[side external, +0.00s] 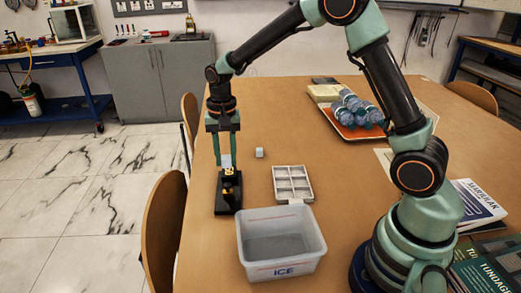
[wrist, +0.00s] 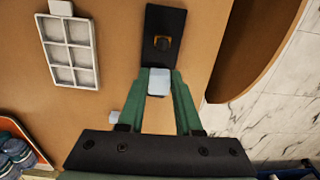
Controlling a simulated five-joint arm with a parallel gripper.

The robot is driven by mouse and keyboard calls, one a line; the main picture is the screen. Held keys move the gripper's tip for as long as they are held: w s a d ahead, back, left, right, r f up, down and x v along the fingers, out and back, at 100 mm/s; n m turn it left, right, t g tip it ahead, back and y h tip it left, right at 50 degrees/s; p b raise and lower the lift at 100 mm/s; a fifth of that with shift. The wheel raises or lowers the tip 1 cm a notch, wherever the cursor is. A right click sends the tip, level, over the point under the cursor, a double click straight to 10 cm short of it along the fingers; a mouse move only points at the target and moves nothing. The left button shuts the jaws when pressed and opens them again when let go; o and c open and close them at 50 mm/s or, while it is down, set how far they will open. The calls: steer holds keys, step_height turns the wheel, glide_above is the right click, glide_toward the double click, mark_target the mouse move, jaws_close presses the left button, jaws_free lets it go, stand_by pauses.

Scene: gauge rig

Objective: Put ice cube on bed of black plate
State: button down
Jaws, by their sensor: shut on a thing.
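My gripper (side external: 226,163) points down, shut on a pale ice cube (wrist: 159,82) held between the green fingertips. In the side view the held cube (side external: 226,160) is near the upper end of the black plate (side external: 227,207), apparently above the table. The black plate (wrist: 164,15) has a small brass-coloured bed (wrist: 163,42) on it; the bed (side external: 231,178) also shows in the side view. In the wrist view the held cube is just below the plate's near end. I cannot tell the exact height gap. Another ice cube (side external: 259,152) lies on the table, right of my gripper.
A white compartment tray (side external: 292,184) and a translucent bin marked ICE (side external: 281,243) stand right of the plate. An orange tray (side external: 354,129) with blue-grey items is farther right. Chairs (side external: 165,225) line the left table edge. Table around the loose cube is clear.

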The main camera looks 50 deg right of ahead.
mark_target(228, 178)
steer(key=shift+f, duration=3.8)
steer(key=shift+f, duration=0.15)
steer(key=c, duration=0.6)
jaws_free()
step_height(228, 178, up, 12)
steer(key=shift+r, duration=0.25)
steer(key=s+r+n+t, duration=0.2)
steer(key=s+r+n, duration=0.2)
steer(key=s, duration=0.4)
steer(key=s+d+r+n+t, duration=0.1)
steer(key=s+r+n+t, duration=0.2)
steer(key=s+r+n, duration=0.2)
steer(key=shift+s+r+t, duration=0.3)
steer(key=shift+s+r, duration=0.05)
steer(key=shift+s, duration=1.55)
